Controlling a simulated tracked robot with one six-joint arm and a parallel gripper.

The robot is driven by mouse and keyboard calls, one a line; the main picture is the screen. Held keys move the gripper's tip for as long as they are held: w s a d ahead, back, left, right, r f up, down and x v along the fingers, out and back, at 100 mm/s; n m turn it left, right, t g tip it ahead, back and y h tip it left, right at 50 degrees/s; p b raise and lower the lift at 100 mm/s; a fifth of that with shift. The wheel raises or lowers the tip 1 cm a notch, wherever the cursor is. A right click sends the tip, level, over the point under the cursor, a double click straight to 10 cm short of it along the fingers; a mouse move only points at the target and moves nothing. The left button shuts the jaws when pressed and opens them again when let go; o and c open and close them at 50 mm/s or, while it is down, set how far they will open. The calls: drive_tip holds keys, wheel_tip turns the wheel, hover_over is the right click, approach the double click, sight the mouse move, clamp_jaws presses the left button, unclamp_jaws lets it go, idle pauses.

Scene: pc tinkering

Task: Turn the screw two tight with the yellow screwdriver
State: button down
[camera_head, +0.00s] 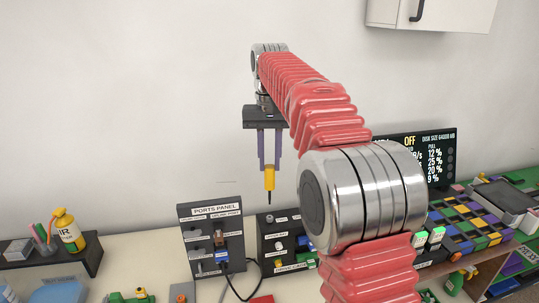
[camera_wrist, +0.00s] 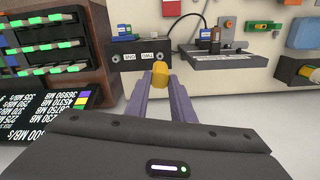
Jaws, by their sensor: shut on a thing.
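My gripper (camera_head: 269,166) is raised above the workbench, pointing down, with its purple fingers shut on the yellow screwdriver (camera_head: 269,180). The screwdriver hangs upright, its dark shaft pointing down, with its tip in the air above the dark box beside the ports panel. In the wrist view, the yellow handle (camera_wrist: 160,73) sits between the fingertips of my gripper (camera_wrist: 160,84). The dark box there (camera_wrist: 122,46) carries small white labels that seem to read ONE and TWO. Screw two is too small to make out clearly.
The ports panel (camera_head: 212,211) stands left of the dark box (camera_head: 267,247), with a black cable at its foot. A yellow bottle (camera_head: 69,232) stands on a shelf at left. A dark display (camera_head: 435,148) and colored blocks lie at right. My arm hides part of the bench.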

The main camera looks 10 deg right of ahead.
sight(270, 177)
drive_tip(key=shift+f, duration=3)
drive_tip(key=c, duration=1.4)
unclamp_jaws()
drive_tip(key=shift+c, duration=0.2)
drive_tip(key=shift+r, duration=0.15)
drive_tip(key=shift+r, duration=2.35)
drive_tip(key=shift+r, duration=0.15)
drive_tip(key=shift+r, duration=3.55)
